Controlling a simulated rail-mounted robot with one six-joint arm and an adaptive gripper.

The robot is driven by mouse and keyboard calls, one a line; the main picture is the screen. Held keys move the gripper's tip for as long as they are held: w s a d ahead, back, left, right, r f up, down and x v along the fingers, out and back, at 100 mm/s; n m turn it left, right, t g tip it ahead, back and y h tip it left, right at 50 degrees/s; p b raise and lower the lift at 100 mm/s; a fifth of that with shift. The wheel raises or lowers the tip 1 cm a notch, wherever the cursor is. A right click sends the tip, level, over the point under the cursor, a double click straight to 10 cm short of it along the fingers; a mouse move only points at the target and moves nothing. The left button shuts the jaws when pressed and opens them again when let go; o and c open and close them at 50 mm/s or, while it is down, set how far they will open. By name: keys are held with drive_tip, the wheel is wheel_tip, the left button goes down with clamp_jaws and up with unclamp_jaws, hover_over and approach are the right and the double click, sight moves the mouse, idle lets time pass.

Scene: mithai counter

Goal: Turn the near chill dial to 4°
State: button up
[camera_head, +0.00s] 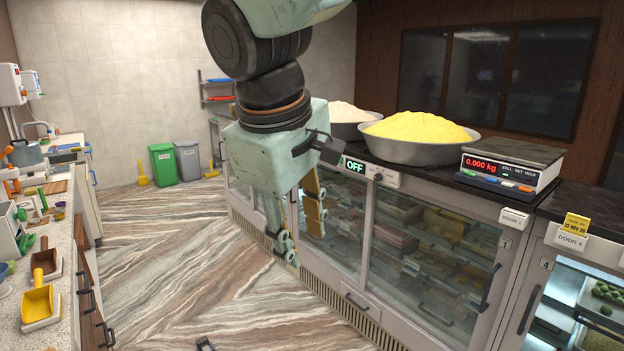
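A lit display reading OFF (355,166) sits on the front edge of the glass-fronted counter (366,235). Just right of it is a small light panel with a dark round knob (378,177), which looks like a chill dial. Its setting marks are too small to read. My gripper (302,245) hangs pointing down in front of the counter, left of and below the display, apart from the dial. Its two fingers are spread with a gap between them, and nothing shows in the gap. My arm hides part of the counter's front edge further back.
A steel basin of yellow grains (418,128), another basin (345,116) and a scale (510,165) stand on the countertop. A worktop with scoops (40,303) runs along the left. Green (163,165) and grey bins (187,161) stand at the back. The floor between is mostly clear.

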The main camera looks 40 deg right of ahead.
drive_tip(key=w+d+f+n+g+h, duration=0.1)
drive_tip(key=w+d+n+h, duration=0.15)
drive_tip(key=w+d, duration=0.85)
drive_tip(key=w+d+f+n+g+h+b, duration=0.1)
drive_tip(key=w+d+n+g+h, duration=0.15)
drive_tip(key=w+d, duration=0.8)
drive_tip(key=w+d+f+n+h, duration=0.1)
drive_tip(key=w+d+n+h, duration=0.35)
drive_tip(key=d, duration=1.25)
drive_tip(key=n+h+b, duration=0.1)
drive_tip(key=n+h, duration=0.4)
drive_tip(key=n, duration=0.1)
approach(376, 179)
drive_tip(key=shift+m+t, duration=0.25)
drive_tip(key=a, duration=0.4)
drive_tip(key=shift+a+r, duration=0.15)
drive_tip(key=shift+r, duration=0.05)
drive_tip(key=shift+s+d+b, duration=0.2)
drive_tip(key=shift+d+b, duration=0.2)
drive_tip(key=shift+d, duration=3)
drive_tip(key=shift+s+d+b, duration=0.2)
drive_tip(key=shift+d+b, duration=0.2)
drive_tip(key=shift+d, duration=3.05)
drive_tip(key=c, duration=0.9)
drive_tip(key=shift+o, duration=0.2)
